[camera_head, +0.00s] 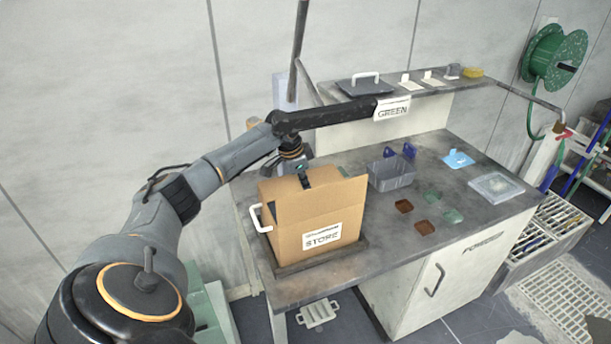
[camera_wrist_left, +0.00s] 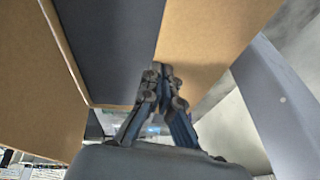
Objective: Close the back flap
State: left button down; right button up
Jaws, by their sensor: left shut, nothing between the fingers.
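The cardboard box (camera_head: 285,232) stands on the left part of the bench, with a "STORE" label on its front. A broad flap (camera_head: 325,203) stands up along its front edge. A tan panel (camera_head: 280,188) at the back left of the top appears to be the back flap; the front flap hides part of it, so its exact angle is unclear. My left gripper (camera_head: 306,181) reaches from behind to the back of the box top. In the left wrist view the gripper (camera_wrist_left: 163,72) is shut and empty, close against cardboard (camera_wrist_left: 215,40); contact is unclear. My right gripper is out of view.
A dark tray edge (camera_head: 320,262) lies under the box. A raised shelf (camera_head: 440,90) with a "GREEN" tag runs behind.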

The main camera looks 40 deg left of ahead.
pick_arm(q)
jog(key=shift+w+a+r, duration=0.25)
jog(key=shift+a, duration=0.4)
jog(key=v, duration=1.2)
jog(key=shift+f, duration=0.1)
